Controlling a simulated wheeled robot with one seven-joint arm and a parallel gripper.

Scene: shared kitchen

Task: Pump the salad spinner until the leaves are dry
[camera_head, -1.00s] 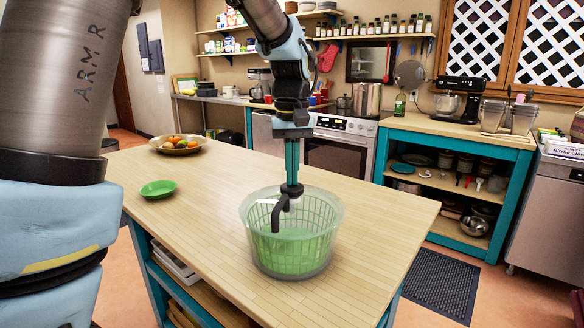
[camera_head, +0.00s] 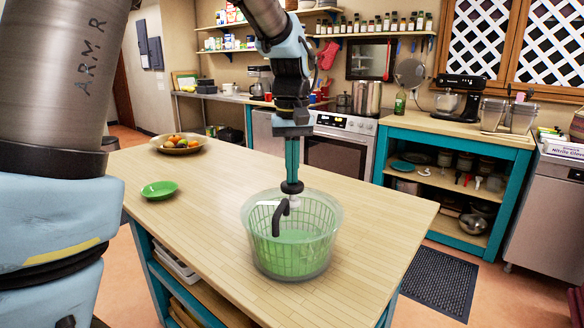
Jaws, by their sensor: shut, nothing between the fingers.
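The salad spinner (camera_head: 293,252) stands upright on the wooden island top. It is a clear outer bowl with a slotted inner basket and green showing inside; single leaves cannot be made out. My gripper (camera_head: 291,186) points straight down over the middle of the spinner with its fingers shut. A dark ring and a black bent handle (camera_head: 279,215) sit just below the fingertips, with a pale stem (camera_head: 294,202) beside them. Whether the fingertips touch the handle or ring cannot be told.
On the island top (camera_head: 215,215), a green plate (camera_head: 159,190) lies at the left and a fruit bowl (camera_head: 179,144) at the far left. The wood around the spinner is clear. A stove (camera_head: 338,145) and a teal shelf counter (camera_head: 455,165) stand behind, across the floor.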

